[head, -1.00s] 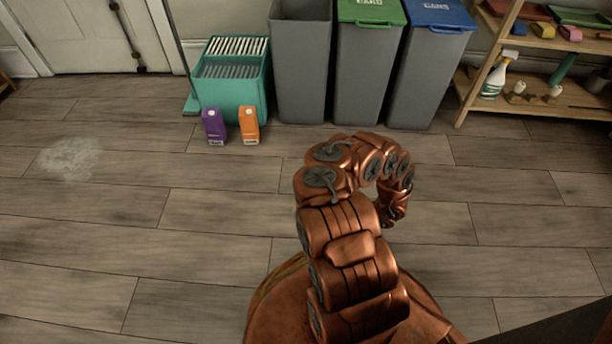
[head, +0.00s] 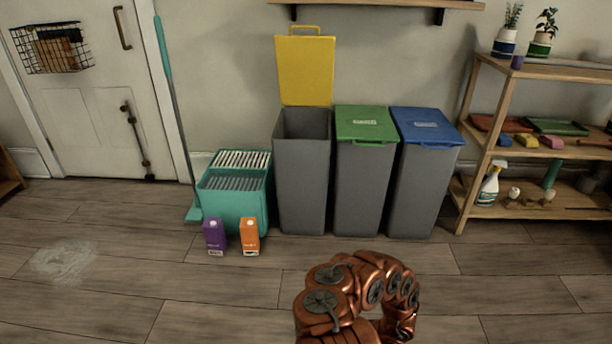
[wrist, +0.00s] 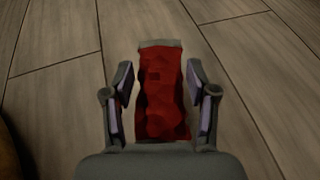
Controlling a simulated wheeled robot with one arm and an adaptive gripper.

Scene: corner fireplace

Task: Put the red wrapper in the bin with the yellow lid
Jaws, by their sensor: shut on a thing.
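The red wrapper (wrist: 162,95) is crumpled and sits between the fingers of my gripper (wrist: 163,100) in the wrist view. The fingers are shut on it from both sides, with the wood floor below. The bin with the yellow lid (head: 302,165) is a grey bin against the wall in the head view. Its yellow lid (head: 306,70) stands raised upright against the wall, so the bin is open at the top. My arm is at the bottom of the head view, in front of the bins; the gripper and wrapper are hidden there.
Grey bins with a closed green lid (head: 366,123) and a closed blue lid (head: 426,127) stand to the right. A teal bucket (head: 236,190), purple carton (head: 214,236) and orange carton (head: 249,236) stand to the left. A wooden shelf (head: 540,72) is at far right.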

